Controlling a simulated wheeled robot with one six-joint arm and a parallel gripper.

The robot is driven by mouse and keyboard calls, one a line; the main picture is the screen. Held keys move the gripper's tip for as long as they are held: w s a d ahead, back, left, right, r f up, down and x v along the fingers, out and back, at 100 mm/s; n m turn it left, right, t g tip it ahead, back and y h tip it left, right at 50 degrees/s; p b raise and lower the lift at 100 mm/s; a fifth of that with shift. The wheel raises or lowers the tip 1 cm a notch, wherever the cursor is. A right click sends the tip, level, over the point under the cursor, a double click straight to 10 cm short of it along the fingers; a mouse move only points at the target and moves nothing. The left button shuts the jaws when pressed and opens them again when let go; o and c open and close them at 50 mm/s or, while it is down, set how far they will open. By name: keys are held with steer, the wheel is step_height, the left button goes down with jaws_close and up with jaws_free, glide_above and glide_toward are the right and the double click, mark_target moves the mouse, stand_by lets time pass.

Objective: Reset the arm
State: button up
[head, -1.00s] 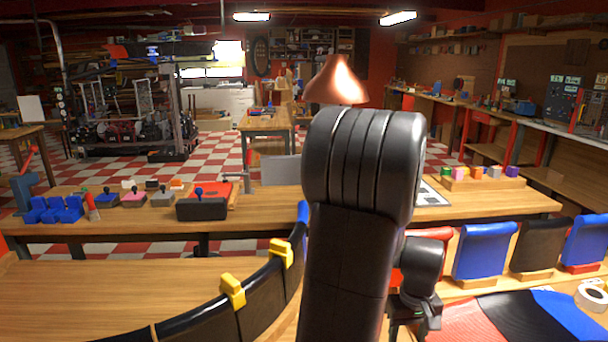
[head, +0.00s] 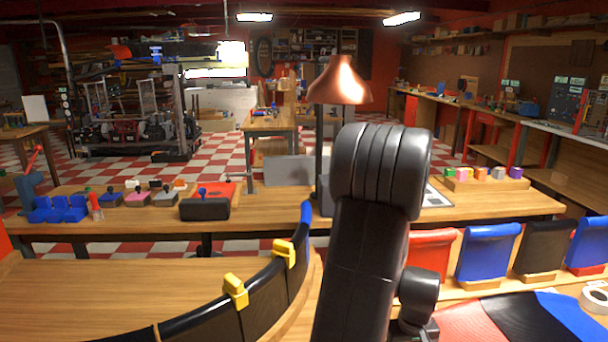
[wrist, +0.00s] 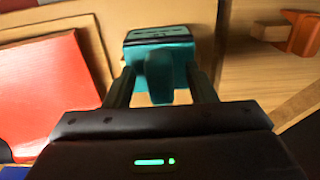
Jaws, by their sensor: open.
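My gripper (wrist: 161,88) shows in the wrist view with its two dark fingers apart. In the head view my dark arm stands upright right of centre and bends down at the lower right. The gripper's fingers are hidden there.
A curved black duct (head: 262,300) with yellow clamps (head: 235,291) lies left of my arm. A copper lamp (head: 340,82) stands behind it. Red, blue and black panels (head: 488,252) stand at right. A red panel (wrist: 45,90) lies left of the gripper.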

steer(key=shift+f, duration=0.3)
step_height(320, 180, up, 14)
step_height(320, 180, down, 13)
steer(key=shift+f, duration=0.2)
steer(key=shift+r+p, duration=0.25)
steer(key=shift+p, duration=0.15)
step_height(320, 180, up, 10)
steer(key=p, duration=0.8)
steer(key=w+a+f+p, duration=0.1)
steer(key=w+a+f, duration=0.1)
steer(key=w+a, duration=0.6)
steer(key=shift+w+a+f+p, duration=0.15)
steer(key=shift+w+f+p, duration=0.05)
steer(key=shift+f+p, duration=0.1)
steer(key=shift+s, duration=0.1)
